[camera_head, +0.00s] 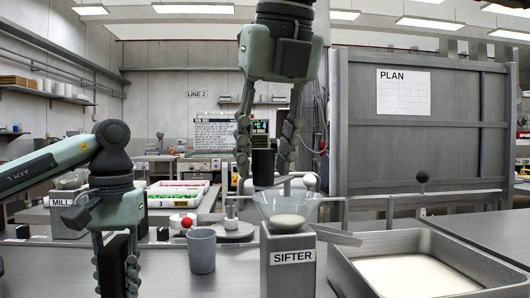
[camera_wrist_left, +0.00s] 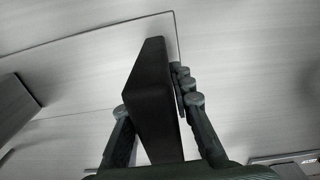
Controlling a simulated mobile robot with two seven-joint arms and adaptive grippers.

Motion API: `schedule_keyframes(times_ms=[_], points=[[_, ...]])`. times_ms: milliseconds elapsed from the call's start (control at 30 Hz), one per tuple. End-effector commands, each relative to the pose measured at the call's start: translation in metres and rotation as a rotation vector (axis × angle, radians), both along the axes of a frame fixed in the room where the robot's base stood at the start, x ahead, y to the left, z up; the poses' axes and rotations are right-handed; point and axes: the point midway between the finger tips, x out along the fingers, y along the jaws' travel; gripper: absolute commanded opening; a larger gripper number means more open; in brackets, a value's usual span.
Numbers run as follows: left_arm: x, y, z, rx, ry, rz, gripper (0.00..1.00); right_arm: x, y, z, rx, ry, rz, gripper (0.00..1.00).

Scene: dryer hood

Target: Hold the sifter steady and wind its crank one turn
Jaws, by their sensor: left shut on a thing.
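The sifter (camera_head: 290,265) is a grey box labelled SIFTER, with a clear bowl (camera_head: 308,210) on top holding pale powder. A bar with a white ball (camera_head: 310,181) crosses above the bowl. A black upright grip (camera_head: 263,168) stands near the bar's left part. My right gripper (camera_head: 266,160) points down with its fingers on both sides of this grip, gaps showing. My left gripper (camera_head: 117,272), at lower left, is shut on a black block (camera_wrist_left: 152,95) seen between its fingers in the left wrist view. Whether that block joins the sifter cannot be told.
A grey cup (camera_head: 202,252) stands left of the sifter, near a red ball (camera_head: 187,222). A metal tray of pale powder (camera_head: 452,258) lies at right. The mill (camera_head: 68,218) and colourful bins (camera_head: 172,192) are further left. The right table is clear.

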Motion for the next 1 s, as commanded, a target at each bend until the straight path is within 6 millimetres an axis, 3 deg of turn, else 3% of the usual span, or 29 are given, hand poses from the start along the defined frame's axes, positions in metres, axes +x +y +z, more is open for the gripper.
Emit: schedule_keyframes(times_ms=[33, 267, 1000], points=[[0.0004, 0.0013, -0.0027, 0.004, 0.003, 0.006, 0.00, -0.0001, 0.0000, -0.0001, 0.000, 0.000, 0.000, 0.27], [0.0003, 0.0014, -0.0026, 0.004, 0.003, 0.006, 0.00, 0.0001, -0.0003, 0.0000, 0.000, 0.000, -0.001, 0.00], [0.0001, 0.0019, -0.0027, 0.005, 0.004, 0.006, 0.00, -0.0001, -0.0028, 0.0002, -0.001, 0.000, 0.017, 0.00]])
